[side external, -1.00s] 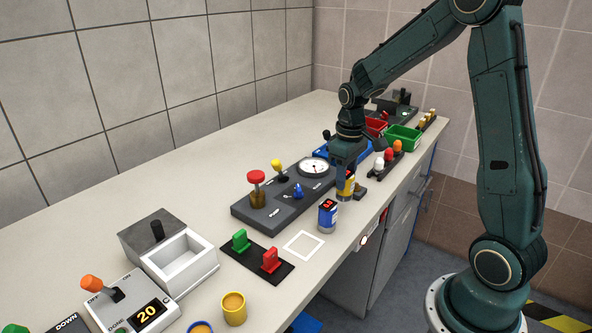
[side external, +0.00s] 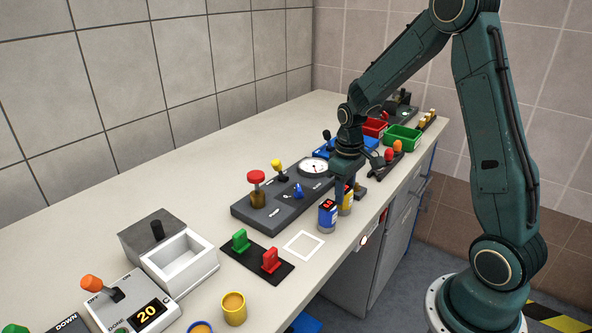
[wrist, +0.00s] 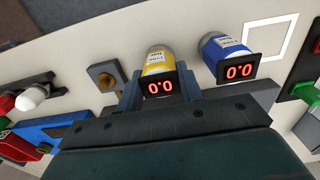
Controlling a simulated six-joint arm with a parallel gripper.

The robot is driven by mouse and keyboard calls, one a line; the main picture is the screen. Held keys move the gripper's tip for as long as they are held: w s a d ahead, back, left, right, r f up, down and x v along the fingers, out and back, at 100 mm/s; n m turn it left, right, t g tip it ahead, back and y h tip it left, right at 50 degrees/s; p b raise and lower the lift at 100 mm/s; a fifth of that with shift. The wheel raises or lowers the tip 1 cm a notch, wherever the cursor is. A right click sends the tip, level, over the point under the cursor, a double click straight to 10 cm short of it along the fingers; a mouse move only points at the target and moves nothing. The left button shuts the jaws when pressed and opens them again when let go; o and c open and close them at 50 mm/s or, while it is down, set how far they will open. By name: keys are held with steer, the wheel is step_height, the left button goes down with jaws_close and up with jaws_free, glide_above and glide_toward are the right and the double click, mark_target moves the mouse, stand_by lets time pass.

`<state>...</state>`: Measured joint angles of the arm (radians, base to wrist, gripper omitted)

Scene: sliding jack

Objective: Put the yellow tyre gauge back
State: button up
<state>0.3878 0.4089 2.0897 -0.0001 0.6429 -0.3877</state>
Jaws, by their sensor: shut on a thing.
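The yellow tyre gauge (side external: 348,200) is upright between the fingers of my gripper (side external: 346,188), which is shut on it. In the wrist view the yellow gauge (wrist: 160,68) shows a red 0.0 display between the two fingers (wrist: 159,92). I cannot tell whether its base touches the bench. A blue gauge (side external: 327,216) stands close beside it, also reading 0.0 in the wrist view (wrist: 228,58). An empty white square outline (side external: 290,251) is on the bench in front of the blue gauge.
A dark panel (side external: 240,212) with a red knob, yellow lever and round dial (side external: 313,167) lies behind the gauges. A black plate with green and red switches (side external: 270,261) lies left of the outline. A brass-knobbed block (wrist: 105,76) is beside the gripper. The bench edge is near.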

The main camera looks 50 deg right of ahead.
steer(key=o, duration=1.2)
steer(key=shift+c, duration=0.2)
step_height(320, 180, up, 12)
steer(key=shift+r, duration=0.1)
steer(key=s+a+r+t, duration=0.2)
steer(key=s+a+r, duration=0.1)
steer(key=s+a, duration=0.4)
steer(key=s+a+r+t, duration=0.3)
steer(key=s+a, duration=0.4)
steer(key=s, duration=0.3)
steer(key=shift+s+a+r+t, duration=0.25)
steer(key=shift+s+r+t, duration=0.1)
steer(key=shift+r, duration=0.2)
